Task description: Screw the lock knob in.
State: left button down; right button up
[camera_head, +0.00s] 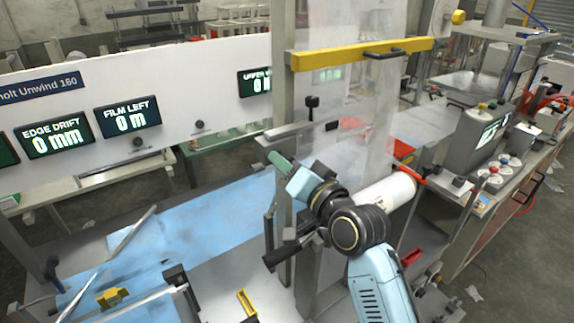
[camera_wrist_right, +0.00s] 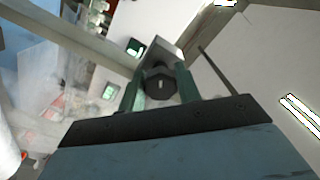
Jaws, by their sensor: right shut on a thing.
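My right gripper (camera_head: 276,157) reaches up and left to the grey upright post (camera_head: 283,80) in the head view. Its green fingers also show in the right wrist view (camera_wrist_right: 159,90), shut on a dark round knob (camera_wrist_right: 160,87), which I take to be the lock knob. One finger is on each side of it. Behind the knob is the end of a grey block or bar (camera_wrist_right: 168,52); I cannot tell how deep the knob sits in it. In the head view I cannot make out the held knob. My left gripper is not in view.
A white panel with green displays (camera_head: 128,117) stands at the left. A yellow bar (camera_head: 360,54) crosses a clear film sheet above my right arm. A white roll (camera_head: 388,192) lies close to my wrist. Blue sheeting (camera_head: 190,235) covers the lower left bench.

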jog(key=m, duration=0.4)
jog(key=shift+f, duration=0.1)
jog(key=shift+m, duration=1.7)
jog(key=o, duration=0.8)
jog(key=shift+c, duration=0.2)
jog(key=shift+o, duration=1)
jog(key=shift+s, duration=0.1)
jog(key=b+v, duration=0.2)
jog(key=v, duration=1.1)
